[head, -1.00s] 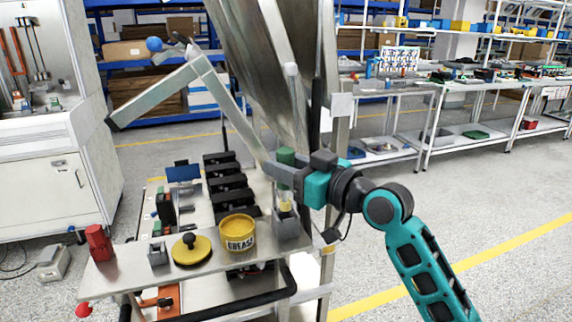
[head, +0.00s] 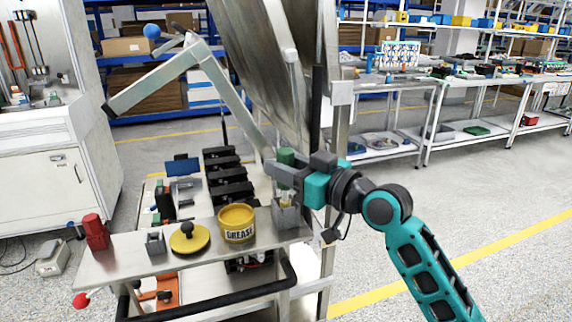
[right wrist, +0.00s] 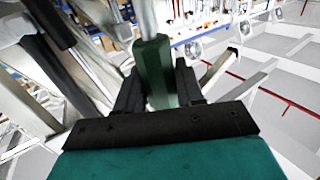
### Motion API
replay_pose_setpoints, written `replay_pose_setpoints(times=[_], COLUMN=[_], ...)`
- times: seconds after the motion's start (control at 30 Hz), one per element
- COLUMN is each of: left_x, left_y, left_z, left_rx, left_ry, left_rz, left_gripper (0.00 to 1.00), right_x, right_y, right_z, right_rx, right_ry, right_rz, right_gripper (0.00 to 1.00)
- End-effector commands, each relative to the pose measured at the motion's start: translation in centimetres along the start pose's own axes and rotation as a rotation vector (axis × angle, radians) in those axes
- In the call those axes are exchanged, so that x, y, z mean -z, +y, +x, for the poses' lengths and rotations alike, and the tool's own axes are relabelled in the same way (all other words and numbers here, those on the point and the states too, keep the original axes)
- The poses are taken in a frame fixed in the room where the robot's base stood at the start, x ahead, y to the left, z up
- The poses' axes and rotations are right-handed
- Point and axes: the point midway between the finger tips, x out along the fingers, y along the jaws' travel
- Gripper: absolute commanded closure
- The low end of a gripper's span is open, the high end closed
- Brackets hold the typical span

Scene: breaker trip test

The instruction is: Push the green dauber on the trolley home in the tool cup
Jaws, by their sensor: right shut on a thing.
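The green dauber (head: 286,157) stands upright at the right end of the trolley (head: 188,259). Its pale yellow lower part reaches down into the grey tool cup (head: 286,215), so its lower end is hidden there. My right gripper (head: 283,173) is shut on the dauber just below its green top, above the cup. In the right wrist view the green dauber (right wrist: 154,72) sits between the two dark fingers. My left gripper is not in view.
A yellow grease tub (head: 237,223) stands just left of the cup. Further left are a yellow lid with a black knob (head: 189,238), a small grey block (head: 155,243) and a red object (head: 95,232). A black handle (head: 230,303) runs along the front.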

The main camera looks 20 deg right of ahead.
Motion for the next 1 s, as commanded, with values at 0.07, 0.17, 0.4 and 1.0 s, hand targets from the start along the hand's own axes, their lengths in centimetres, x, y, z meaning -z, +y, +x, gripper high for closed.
replay_pose_setpoints(times=[0.07,0.17,0.4,1.0], left_x=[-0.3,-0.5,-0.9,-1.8], left_y=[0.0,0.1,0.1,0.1], left_z=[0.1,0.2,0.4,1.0], left_rx=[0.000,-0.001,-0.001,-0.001], left_ry=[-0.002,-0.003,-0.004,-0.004], left_rz=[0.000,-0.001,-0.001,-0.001], left_gripper=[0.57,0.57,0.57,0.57], right_x=[-0.3,-0.6,-1.2,-2.7], right_y=[0.0,0.0,0.0,0.0], right_z=[0.0,0.0,0.0,0.0], right_rx=[0.000,0.000,0.000,0.000], right_ry=[0.000,0.000,0.000,0.000], right_rz=[0.000,0.000,0.000,0.000], right_gripper=[0.93,0.93,0.93,0.93])
